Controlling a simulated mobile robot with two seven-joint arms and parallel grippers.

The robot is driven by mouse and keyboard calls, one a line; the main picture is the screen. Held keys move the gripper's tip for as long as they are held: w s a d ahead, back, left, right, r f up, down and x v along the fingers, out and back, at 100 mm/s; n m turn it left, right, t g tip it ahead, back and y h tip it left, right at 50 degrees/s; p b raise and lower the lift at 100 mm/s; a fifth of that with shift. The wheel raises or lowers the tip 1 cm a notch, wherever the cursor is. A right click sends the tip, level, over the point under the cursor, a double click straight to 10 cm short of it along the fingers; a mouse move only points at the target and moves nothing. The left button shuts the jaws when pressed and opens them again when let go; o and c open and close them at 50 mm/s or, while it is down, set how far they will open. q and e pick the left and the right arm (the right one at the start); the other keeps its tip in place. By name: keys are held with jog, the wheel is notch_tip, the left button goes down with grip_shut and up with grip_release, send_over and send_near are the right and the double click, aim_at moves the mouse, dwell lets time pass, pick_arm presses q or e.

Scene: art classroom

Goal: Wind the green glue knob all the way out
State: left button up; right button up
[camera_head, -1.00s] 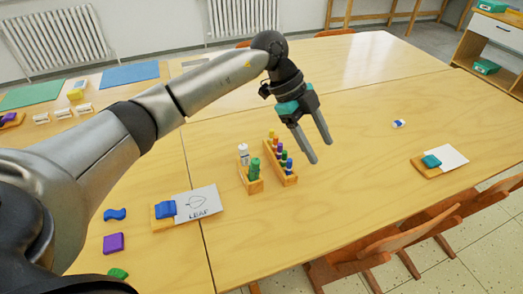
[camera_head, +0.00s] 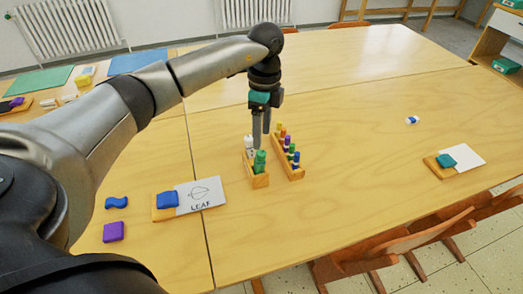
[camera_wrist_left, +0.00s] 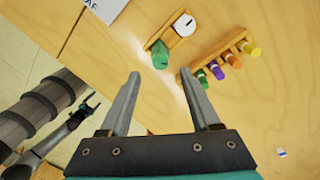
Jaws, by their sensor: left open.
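The green glue stick (camera_head: 260,163) stands upright in a small wooden holder (camera_head: 260,182), in front of a white one (camera_head: 249,146). In the left wrist view the green glue stick (camera_wrist_left: 160,57) shows between and beyond my fingertips, beside the white one (camera_wrist_left: 184,25). My left gripper (camera_head: 261,145) points down, open and empty, just behind the green stick and above the holders. I cannot tell the exact gap between them. A dark gripper-like part (camera_wrist_left: 88,103) at the left of the wrist view looks like my right gripper; its jaws are too small to read.
A second wooden rack (camera_head: 297,172) with several coloured sticks stands close on the right. A leaf card (camera_head: 203,196) with a blue block (camera_head: 168,200) lies to the left. Chairs (camera_head: 395,245) line the front edge. The table's right half is mostly clear.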

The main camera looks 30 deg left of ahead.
aim_at(261, 153)
pick_arm(q)
notch_tip(261, 153, down, 4)
jog(key=shift+s+f+b, duration=0.15)
jog(key=shift+f+b, duration=0.1)
jog(key=shift+b, duration=0.1)
jog(key=shift+f, duration=0.55)
jog(key=shift+d, duration=0.1)
jog(key=c, duration=0.5)
grip_shut()
pick_arm(e)
jog(key=shift+w+d+f, duration=0.3)
jog(key=shift+w+d, duration=0.1)
jog(key=shift+w, duration=0.1)
jog(key=shift+w+d+f, duration=0.25)
jog(key=shift+w+d, duration=0.1)
jog(key=shift+w, duration=0.15)
